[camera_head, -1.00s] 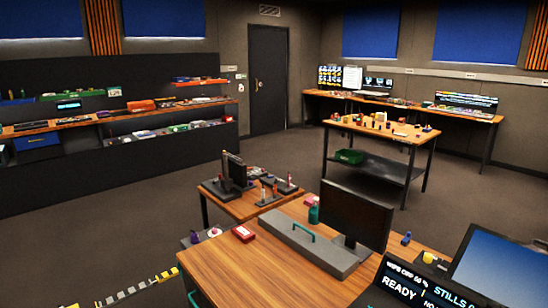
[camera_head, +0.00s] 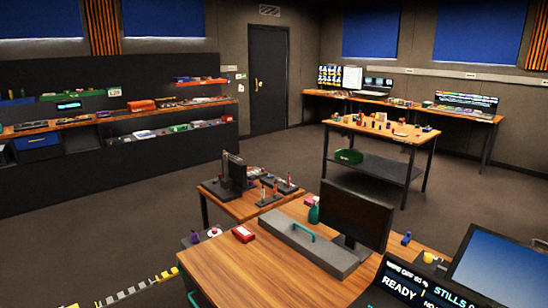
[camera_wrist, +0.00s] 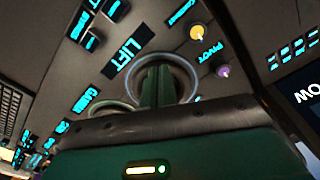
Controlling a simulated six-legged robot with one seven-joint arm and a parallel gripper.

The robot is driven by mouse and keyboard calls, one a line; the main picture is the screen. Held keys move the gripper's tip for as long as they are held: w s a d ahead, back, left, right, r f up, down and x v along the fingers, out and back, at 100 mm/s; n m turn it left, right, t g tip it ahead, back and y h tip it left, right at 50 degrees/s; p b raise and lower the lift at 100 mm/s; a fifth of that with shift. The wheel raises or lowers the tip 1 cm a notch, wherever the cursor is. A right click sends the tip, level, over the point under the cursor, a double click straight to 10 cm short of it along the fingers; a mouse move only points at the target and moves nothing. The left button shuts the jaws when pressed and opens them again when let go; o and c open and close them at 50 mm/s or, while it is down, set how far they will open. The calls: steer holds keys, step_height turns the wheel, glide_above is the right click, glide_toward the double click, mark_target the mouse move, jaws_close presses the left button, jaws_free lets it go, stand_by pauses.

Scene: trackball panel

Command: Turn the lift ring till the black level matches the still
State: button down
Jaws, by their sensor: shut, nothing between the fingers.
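In the wrist view, a pale ring (camera_wrist: 191,68) stands out on the dark panel (camera_wrist: 155,14), next to the cyan label LIFT (camera_wrist: 127,52). My gripper (camera_wrist: 160,73) is shut, with its dark green fingers together and nothing between them. The fingertips overlap the inside of the ring in the picture. I cannot tell whether they touch the ring or the panel. The gripper's body hides the lower part of the panel. In the head view my gripper and the ring do not show, and I cannot make out the black level or the still on any screen.
In the wrist view, a yellow knob (camera_wrist: 197,33) and a purple knob (camera_wrist: 223,71) sit right of the ring. Another ring (camera_wrist: 112,104) lies lower left, partly hidden. In the head view, a READY screen (camera_head: 397,291) and a blue-grey screen (camera_head: 513,268) are at the lower right.

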steer(key=shift+f, duration=0.5)
stand_by(0.4)
steer(key=shift+r, duration=0.2)
stand_by(0.6)
steer(key=shift+f, duration=0.2)
stand_by(0.6)
steer(key=shift+s, duration=0.1)
steer(key=shift+s+n, duration=0.3)
steer(key=shift+n, duration=0.7)
steer(key=shift+s+d+f+n, duration=0.15)
steer(key=shift+s+n, duration=0.25)
steer(key=shift+n, duration=0.6)
steer(key=shift+s, duration=0.1)
steer(key=shift+s+d+n, duration=0.15)
steer(key=shift+s+n, duration=0.1)
steer(key=shift+n, duration=0.75)
